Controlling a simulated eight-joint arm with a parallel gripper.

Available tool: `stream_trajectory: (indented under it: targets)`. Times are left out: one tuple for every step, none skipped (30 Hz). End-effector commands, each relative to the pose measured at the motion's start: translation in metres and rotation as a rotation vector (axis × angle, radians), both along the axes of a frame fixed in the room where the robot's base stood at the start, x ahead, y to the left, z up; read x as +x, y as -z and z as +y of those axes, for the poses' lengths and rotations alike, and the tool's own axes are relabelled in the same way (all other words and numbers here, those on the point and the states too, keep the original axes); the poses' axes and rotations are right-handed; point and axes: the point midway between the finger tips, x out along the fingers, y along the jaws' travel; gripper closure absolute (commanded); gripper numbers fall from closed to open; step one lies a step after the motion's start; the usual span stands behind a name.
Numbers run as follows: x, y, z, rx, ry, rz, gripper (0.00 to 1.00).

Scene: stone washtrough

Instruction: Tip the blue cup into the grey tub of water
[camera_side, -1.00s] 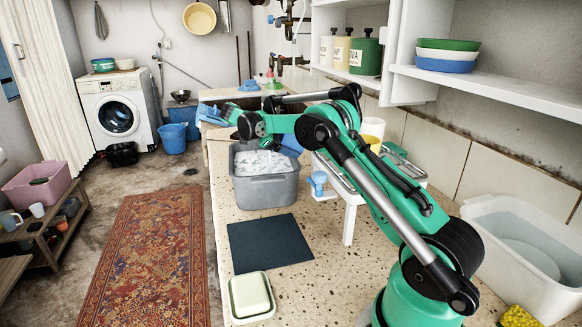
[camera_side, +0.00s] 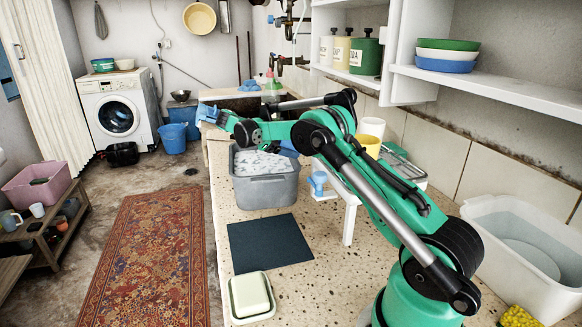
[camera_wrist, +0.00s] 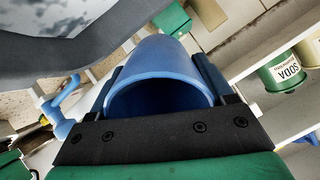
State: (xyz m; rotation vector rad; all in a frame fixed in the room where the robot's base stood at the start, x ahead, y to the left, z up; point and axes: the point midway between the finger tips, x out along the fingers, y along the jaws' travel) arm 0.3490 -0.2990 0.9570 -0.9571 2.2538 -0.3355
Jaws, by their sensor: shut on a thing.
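The blue cup (camera_wrist: 165,62) fills the middle of the wrist view, between the dark jaws of my gripper (camera_wrist: 162,78). My gripper is shut on it. The cup's open mouth faces the wrist camera, and its inside is dark, so I cannot tell what it holds. In the side view the blue cup (camera_side: 289,150) shows only partly, below my arm at the back right corner of the tub. The grey tub (camera_side: 265,192) stands on the counter with pale, patchy water in it. The tub wall (camera_wrist: 100,38) also crosses the upper left of the wrist view.
A blue peg-like stand (camera_side: 318,182) and a white rack (camera_side: 349,215) are right of the tub. A dark mat (camera_side: 268,243) and a soap dish (camera_side: 251,297) lie in front. Shelves with a green SODA can (camera_side: 365,55) line the wall at right.

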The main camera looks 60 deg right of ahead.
Motion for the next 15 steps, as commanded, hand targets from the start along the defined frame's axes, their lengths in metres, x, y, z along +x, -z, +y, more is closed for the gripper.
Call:
stream_trajectory:
  targets:
    - [0.0001, 0.0001, 0.0, -0.002, 0.0, 0.001, 0.99]
    - [0.0002, 0.0003, 0.0001, -0.007, -0.001, 0.005, 0.99]
    - [0.0005, 0.0013, 0.0003, -0.019, -0.001, 0.014, 0.99]
    - [0.0008, 0.0017, 0.0005, -0.034, -0.001, 0.025, 0.99]
    - [0.001, 0.0023, 0.0007, -0.051, -0.002, 0.037, 0.99]
    - [0.0011, 0.0027, 0.0012, -0.074, -0.001, 0.054, 0.99]
    - [0.0012, 0.0031, 0.0013, -0.091, -0.001, 0.067, 0.99]
    - [0.0013, 0.0034, 0.0015, -0.107, -0.001, 0.078, 0.99]
    - [0.0016, 0.0036, 0.0017, -0.123, -0.002, 0.089, 0.99]
    - [0.0016, 0.0036, 0.0018, -0.134, -0.001, 0.096, 0.99]
    - [0.0016, 0.0036, 0.0019, -0.14, -0.001, 0.101, 0.99]
    - [0.0016, 0.0035, 0.002, -0.146, -0.001, 0.105, 0.99]
    - [0.0015, 0.0033, 0.002, -0.148, -0.001, 0.107, 0.99]
    - [0.0014, 0.0032, 0.002, -0.148, 0.0, 0.107, 0.99]
    - [0.0014, 0.0032, 0.0018, -0.148, -0.001, 0.107, 0.99]
